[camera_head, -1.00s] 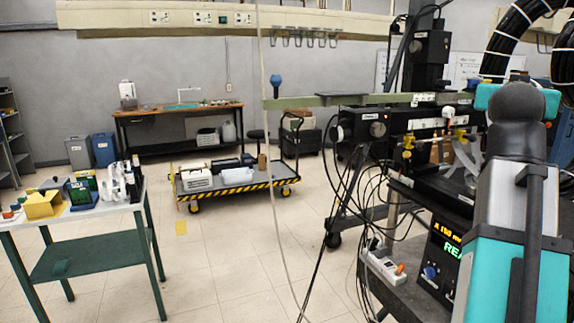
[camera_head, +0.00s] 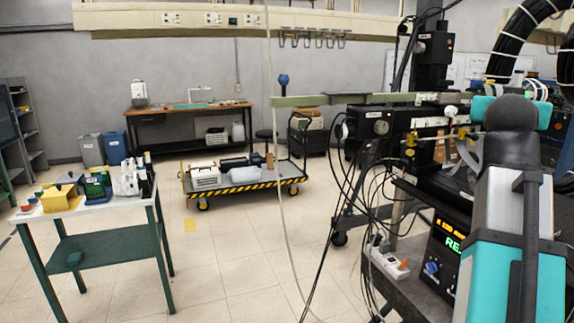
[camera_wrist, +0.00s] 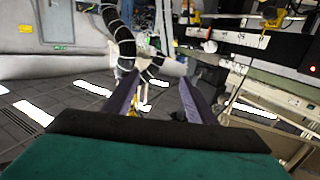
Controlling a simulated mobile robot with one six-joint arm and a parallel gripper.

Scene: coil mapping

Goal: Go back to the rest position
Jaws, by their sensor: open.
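My gripper (camera_wrist: 160,98) shows in the wrist view. Its two dark fingers stand apart with nothing between them. Beyond the fingers the wrist view shows a black ribbed hose (camera_wrist: 122,45) and a tilted view of the room. In the head view the gripper itself does not show. My arm, teal and grey with a dark joint on top, stands upright at the right edge and hides part of the equipment behind it.
A dark equipment bench (camera_head: 410,240) with black hardware and hanging cables stands close on the right. A green table (camera_head: 100,243) with small items is at left. A cart (camera_head: 262,181) with yellow-black edges stands mid-room. A workbench (camera_head: 175,112) is at the back wall. The floor between (camera_head: 235,240) is clear.

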